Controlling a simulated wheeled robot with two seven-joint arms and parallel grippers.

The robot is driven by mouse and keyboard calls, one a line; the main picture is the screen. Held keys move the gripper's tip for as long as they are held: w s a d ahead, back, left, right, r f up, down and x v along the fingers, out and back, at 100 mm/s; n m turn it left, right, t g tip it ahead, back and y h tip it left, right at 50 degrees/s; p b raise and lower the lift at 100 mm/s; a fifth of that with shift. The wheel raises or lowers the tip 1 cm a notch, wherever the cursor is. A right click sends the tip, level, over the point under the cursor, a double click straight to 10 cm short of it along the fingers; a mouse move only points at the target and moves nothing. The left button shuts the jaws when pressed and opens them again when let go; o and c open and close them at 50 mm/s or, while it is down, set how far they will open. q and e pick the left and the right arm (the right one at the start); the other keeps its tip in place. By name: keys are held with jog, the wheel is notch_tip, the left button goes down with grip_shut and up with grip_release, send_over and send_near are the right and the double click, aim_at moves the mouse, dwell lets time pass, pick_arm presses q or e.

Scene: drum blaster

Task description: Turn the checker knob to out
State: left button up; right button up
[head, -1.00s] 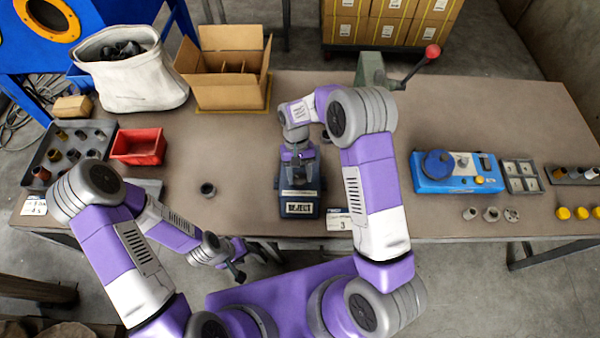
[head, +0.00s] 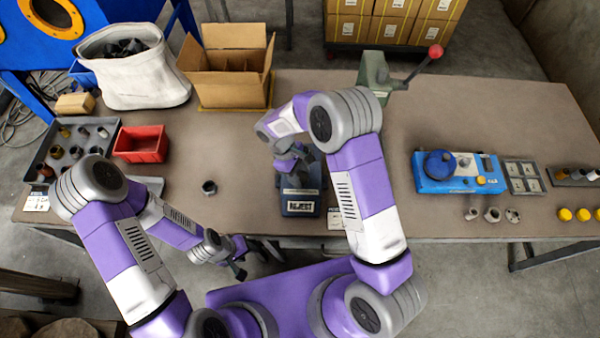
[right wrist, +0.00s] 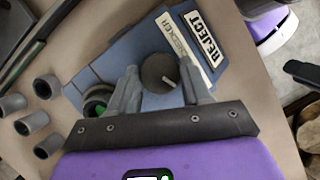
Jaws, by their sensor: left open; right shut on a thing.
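The checker (head: 301,200) is a dark blue-grey box with a REJECT plate, at the table's front edge in the head view. In the head view my right gripper (head: 292,165) is over the checker and hides the knob. My left gripper (head: 240,264) is open and empty, in front of the table edge.
A dark ring-shaped part (head: 209,187) lies on the table left of the checker. Further left are a red bin (head: 141,144) and a tray of parts (head: 72,150). A blue device (head: 458,173) stands at the right. The table between it and the checker is clear.

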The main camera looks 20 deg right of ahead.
jog(key=n+t, duration=0.1)
jog(key=n, duration=0.2)
jog(key=shift+a+n+h, duration=0.1)
jog(key=shift+n+h, duration=0.2)
jog(key=shift+n, duration=0.1)
jog(key=n, duration=0.1)
jog(key=n+t, duration=0.1)
jog(key=n, duration=0.1)
jog(key=shift+s+n+b, duration=0.2)
jog(key=shift+n+b, duration=0.1)
jog(key=shift+b, duration=0.1)
jog(key=n+t, duration=0.1)
jog(key=n, duration=0.2)
jog(key=n+t+b, duration=0.1)
jog(key=n+t, duration=0.1)
jog(key=n, duration=0.1)
jog(key=shift+s+b, duration=0.15)
jog(key=shift+b, duration=0.15)
jog(key=shift+n, duration=0.4)
jog(key=o, duration=1)
jog(key=shift+o, duration=0.2)
jog(key=p+v, duration=0.1)
jog(key=v, duration=0.6)
jog(key=shift+r+p, duration=0.25)
jog(key=shift+p, duration=0.1)
